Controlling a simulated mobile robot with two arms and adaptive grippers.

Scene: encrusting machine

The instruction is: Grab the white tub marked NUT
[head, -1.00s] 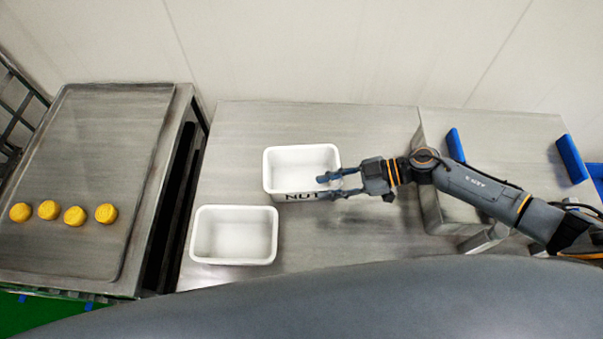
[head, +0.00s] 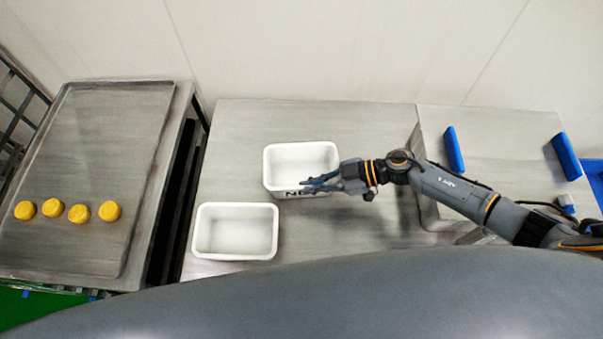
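The white tub marked NUT (head: 302,152) is an open, rectangular, empty tub on the steel table. Its near side carries black letters, partly hidden by my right gripper. My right gripper (head: 312,185) is at the tub's near wall, toward its right corner. Its two fingers are close together on the rim and look closed on that wall. The tub sits level, and I see no gap under it. My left gripper is not in view.
A second white tub (head: 236,253) stands just nearer and to the left. A tray (head: 95,130) with several yellow rounds is at the left, past a dark gap. Blue blocks (head: 453,150) lie on a raised steel surface at the right.

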